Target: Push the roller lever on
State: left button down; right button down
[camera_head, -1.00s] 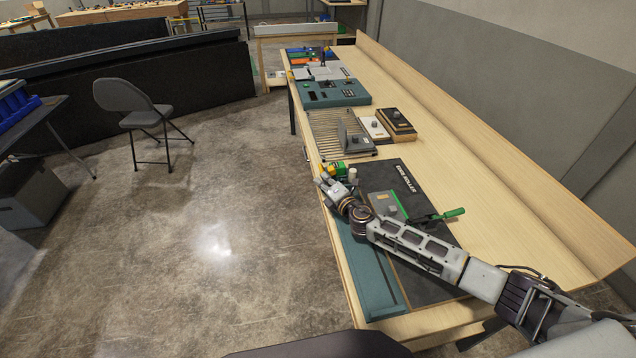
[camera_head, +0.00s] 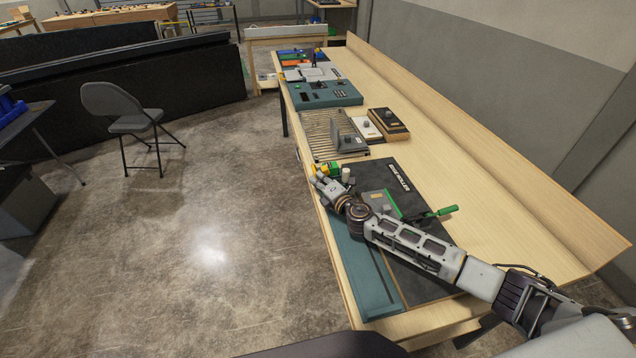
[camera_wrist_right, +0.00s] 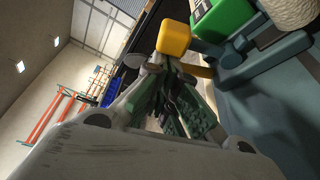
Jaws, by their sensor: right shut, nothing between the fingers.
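A dark board with a roller label (camera_head: 399,176) lies on the near part of the bench. On its far left corner is a small green and yellow unit (camera_head: 331,168) with a pale roller (camera_head: 345,174) beside it. In the right wrist view the yellow end (camera_wrist_right: 173,38) is close to my fingertips, with a green block (camera_wrist_right: 222,17) behind it; I cannot tell whether they touch. My right gripper (camera_head: 317,174) is shut and empty beside this unit at the bench's left edge; its fingers also show in the wrist view (camera_wrist_right: 172,82). My left gripper is out of view.
A grey-green box (camera_head: 380,203) and a green-handled lever (camera_head: 432,215) stand on the board, beside my right forearm. Beyond are a slatted panel (camera_head: 318,128), two small knob boxes (camera_head: 388,122) and a teal console (camera_head: 318,94). The bench's right side (camera_head: 490,190) is clear.

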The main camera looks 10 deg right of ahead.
aim_at(324, 171)
jog(key=shift+d+r+m+b, duration=0.2)
jog(key=shift+d+m+b, duration=0.2)
jog(key=shift+m+b, duration=0.75)
jog(key=shift+d+r+m+t+y+b, duration=0.3)
jog(key=shift+d+r+m+t+b, duration=0.2)
jog(key=shift+b, duration=0.75)
jog(key=shift+d+r, duration=0.15)
jog(key=shift+d, duration=0.15)
jog(key=shift+d+r, duration=0.15)
jog(key=shift+d, duration=0.3)
jog(key=shift+a, duration=0.1)
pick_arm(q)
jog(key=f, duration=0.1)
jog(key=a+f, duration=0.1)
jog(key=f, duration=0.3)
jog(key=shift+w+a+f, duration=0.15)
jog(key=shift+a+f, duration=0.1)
pick_arm(e)
jog(key=shift+r, duration=0.1)
